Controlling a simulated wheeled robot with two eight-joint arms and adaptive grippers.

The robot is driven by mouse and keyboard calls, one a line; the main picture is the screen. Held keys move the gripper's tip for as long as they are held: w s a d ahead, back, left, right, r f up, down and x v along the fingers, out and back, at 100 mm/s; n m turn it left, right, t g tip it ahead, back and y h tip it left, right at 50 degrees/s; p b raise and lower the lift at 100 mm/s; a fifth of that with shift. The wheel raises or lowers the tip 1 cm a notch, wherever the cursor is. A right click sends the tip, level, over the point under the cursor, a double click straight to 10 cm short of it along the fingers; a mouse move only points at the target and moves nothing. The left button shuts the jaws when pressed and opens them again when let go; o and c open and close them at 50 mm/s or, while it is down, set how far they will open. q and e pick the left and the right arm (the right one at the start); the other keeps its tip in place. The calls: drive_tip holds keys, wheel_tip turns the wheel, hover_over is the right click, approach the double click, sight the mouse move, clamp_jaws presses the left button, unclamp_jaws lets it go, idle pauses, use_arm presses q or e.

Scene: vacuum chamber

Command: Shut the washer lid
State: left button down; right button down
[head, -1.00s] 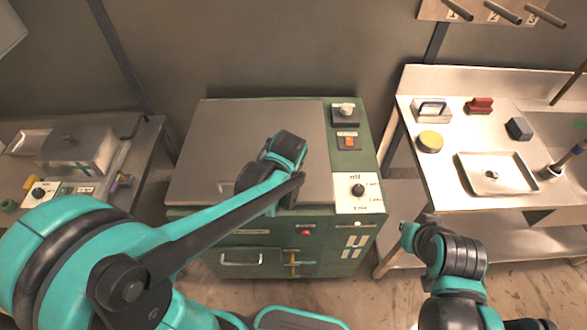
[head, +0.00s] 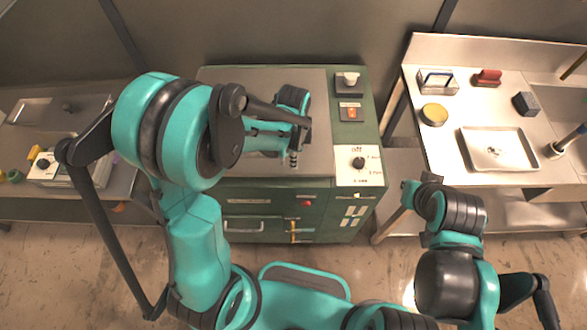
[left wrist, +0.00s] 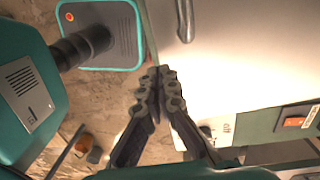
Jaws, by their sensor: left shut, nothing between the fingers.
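The washer (head: 270,210) is the green cabinet in the middle of the head view. Its grey lid (head: 245,78) lies down, looking flat, over the top; I cannot tell whether a small gap is left at its front edge, partly hidden by my left arm. My left gripper (head: 293,160) is shut and empty, pointing down over the front right part of the lid. In the left wrist view the shut fingers (left wrist: 156,85) show beside the pale lid (left wrist: 240,55), with a metal handle (left wrist: 185,22) near its edge; contact is unclear. My right gripper (head: 410,192) is right of the washer, its fingers unclear.
A control strip with a dial (head: 358,163) and an orange switch (head: 351,114) runs right of the lid. A steel bench with a tray (head: 500,165) and a yellow tin (head: 434,115) stands to the right. Another bench (head: 115,180) stands at the left.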

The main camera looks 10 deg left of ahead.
sight(293, 174)
use_arm(q)
drive_tip(key=shift+s+f+b, duration=0.15)
drive_tip(key=shift+f+b, duration=0.15)
drive_tip(key=shift+f, duration=1.45)
